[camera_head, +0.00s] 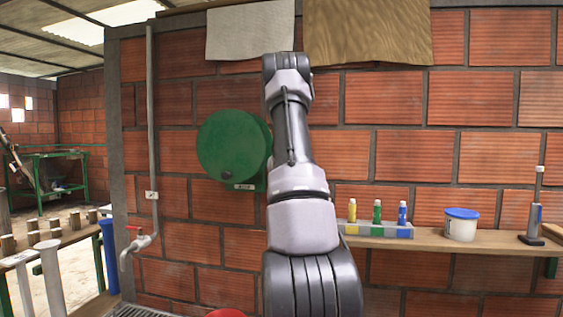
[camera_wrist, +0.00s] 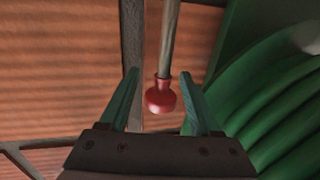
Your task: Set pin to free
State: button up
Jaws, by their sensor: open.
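In the wrist view a red knob (camera_wrist: 160,97) sits on the end of a pale rod (camera_wrist: 171,40), which I take to be the pin. My gripper (camera_wrist: 160,75) is open, with the knob and rod showing between its two green fingers. No contact with either finger is visible. The green ribbed side of a round housing (camera_wrist: 275,85) fills the right of that view. In the head view a round green drum (camera_head: 232,145) is on the brick wall, with a small label (camera_head: 244,187) below that I cannot read. My arm stands in front; the knob and gripper are not discernible there.
A wooden shelf (camera_head: 450,241) at right holds a tray of bottles (camera_head: 376,229), a white tub with a blue lid (camera_head: 461,225) and a grey stand (camera_head: 533,215). A pipe with a red-handled tap (camera_head: 141,240) runs down the wall at left. Cloths (camera_head: 250,30) hang above.

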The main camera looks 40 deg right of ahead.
jog(key=shift+c, duration=0.3)
grip_shut()
jog(key=shift+r, duration=0.1)
dwell(1.0)
